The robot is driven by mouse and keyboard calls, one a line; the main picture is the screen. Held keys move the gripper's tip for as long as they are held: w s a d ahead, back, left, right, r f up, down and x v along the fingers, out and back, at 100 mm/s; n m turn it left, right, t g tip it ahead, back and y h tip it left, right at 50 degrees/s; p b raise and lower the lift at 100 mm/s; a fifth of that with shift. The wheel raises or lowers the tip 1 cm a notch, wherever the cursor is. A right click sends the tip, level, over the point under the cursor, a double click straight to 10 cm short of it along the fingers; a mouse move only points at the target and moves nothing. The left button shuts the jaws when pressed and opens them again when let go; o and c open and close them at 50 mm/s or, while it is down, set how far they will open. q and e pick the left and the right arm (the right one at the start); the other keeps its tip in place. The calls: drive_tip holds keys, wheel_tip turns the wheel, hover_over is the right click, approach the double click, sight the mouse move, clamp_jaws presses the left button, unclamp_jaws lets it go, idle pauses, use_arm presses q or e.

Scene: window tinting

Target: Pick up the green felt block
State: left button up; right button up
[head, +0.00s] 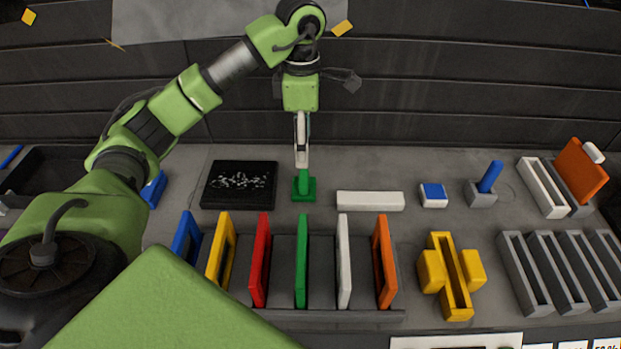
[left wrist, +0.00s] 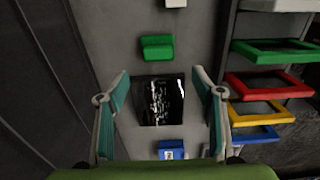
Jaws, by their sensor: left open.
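The green felt block (head: 304,192) has a flat base with a raised grip and stands on the grey bench, right of the black tray. It also shows in the left wrist view (left wrist: 157,47), beyond my fingertips and roughly between their lines. My left gripper (head: 302,162) points down just above and behind the block in the head view. In the left wrist view its two fingers (left wrist: 161,78) are spread wide with nothing between them. Whether a finger touches the block cannot be told. My right gripper is not in view.
A black tray (head: 212,194) with pale bits lies left of the block and a white bar (head: 370,201) right of it. A rack (head: 330,314) of coloured frames stands in front. A blue-and-white block (head: 433,195) and a yellow holder (head: 455,290) are further right.

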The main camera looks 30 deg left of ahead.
use_arm(q)
drive_tip(key=p, duration=0.1)
hover_over(304, 177)
drive_tip(key=f, duration=0.6)
drive_tip(key=shift+s, duration=0.35)
drive_tip(key=shift+w+f, duration=0.1)
drive_tip(key=shift+f, duration=0.4)
drive_tip(key=shift+f+p, duration=0.35)
drive_tip(key=shift+p, duration=0.15)
drive_tip(key=f, duration=0.1)
drive_tip(key=f+p, duration=0.1)
drive_tip(key=f, duration=0.1)
drive_tip(key=shift+w+f+p, duration=0.2)
drive_tip(key=shift+f+p, duration=0.1)
drive_tip(key=shift+f, duration=0.35)
drive_tip(key=c, duration=1.2)
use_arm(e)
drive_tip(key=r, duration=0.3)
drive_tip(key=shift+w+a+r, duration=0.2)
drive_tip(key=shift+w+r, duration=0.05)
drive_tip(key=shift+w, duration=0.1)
